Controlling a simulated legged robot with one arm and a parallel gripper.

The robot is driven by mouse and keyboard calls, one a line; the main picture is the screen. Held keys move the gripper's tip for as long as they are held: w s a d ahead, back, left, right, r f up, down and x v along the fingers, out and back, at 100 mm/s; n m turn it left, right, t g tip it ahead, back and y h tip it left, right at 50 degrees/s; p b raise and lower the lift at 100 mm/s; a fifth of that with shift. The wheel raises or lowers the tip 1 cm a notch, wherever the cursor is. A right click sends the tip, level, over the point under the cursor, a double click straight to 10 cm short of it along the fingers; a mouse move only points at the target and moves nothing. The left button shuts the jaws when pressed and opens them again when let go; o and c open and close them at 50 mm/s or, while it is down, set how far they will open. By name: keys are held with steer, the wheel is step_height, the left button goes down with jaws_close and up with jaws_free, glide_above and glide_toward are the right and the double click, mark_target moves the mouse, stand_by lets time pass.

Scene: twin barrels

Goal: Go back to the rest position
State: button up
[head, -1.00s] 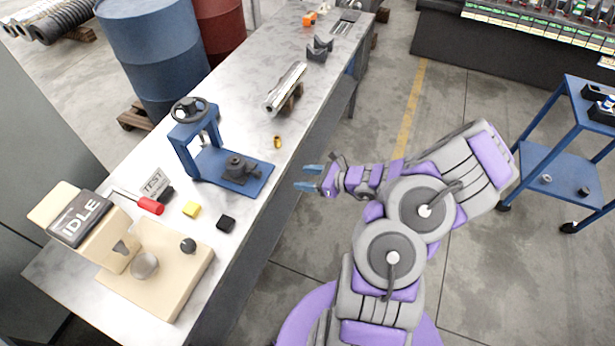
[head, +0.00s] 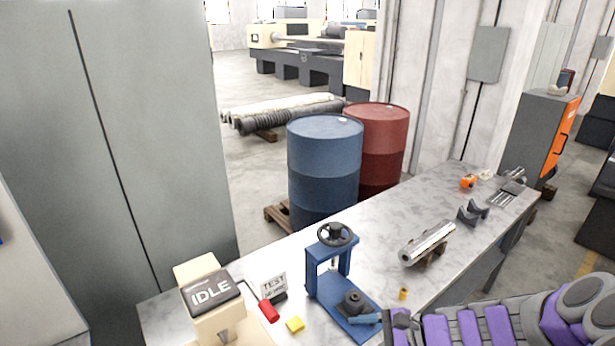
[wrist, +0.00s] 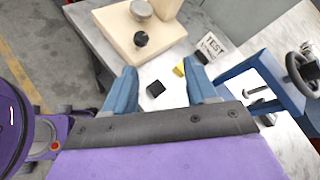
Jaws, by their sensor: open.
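My gripper (wrist: 163,92) shows in the wrist view with its two blue fingers spread apart and nothing between them. Past the fingertips lie a black block (wrist: 156,89) and a yellow block (wrist: 179,69) on the bench. In the head view my gripper (head: 372,318) is at the lower right, its fingertips by the base of the blue press (head: 333,290); whether they touch it cannot be told. My purple and grey arm stretches to the lower right corner.
The marble-topped bench (head: 395,216) carries an IDLE tester (head: 210,292), a TEST sign (head: 274,285), a red-handled tool (head: 269,311), a metal cylinder (head: 428,243) and a small brass piece (head: 403,293). A blue barrel (head: 324,165) and a red barrel (head: 383,150) stand behind it.

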steer(key=s+a+r+n+g+h, duration=0.2)
steer(key=s+a+n+g, duration=0.15)
steer(key=s, duration=0.25)
steer(key=s+a+r+n+g+h, duration=0.2)
steer(key=s+r+n, duration=0.1)
steer(key=s+n, duration=0.25)
steer(key=s+d+r+n+h, duration=0.1)
steer(key=s+d+n+h, duration=0.2)
steer(key=s, duration=0.4)
steer(key=s+d+r+n+h, duration=0.2)
steer(key=s+d+n+h, duration=0.1)
steer(key=s, duration=0.4)
steer(key=shift+s+d+h, duration=0.2)
steer(key=shift+d+h, duration=0.55)
steer(key=shift+h, duration=0.15)
steer(key=shift+r, duration=0.1)
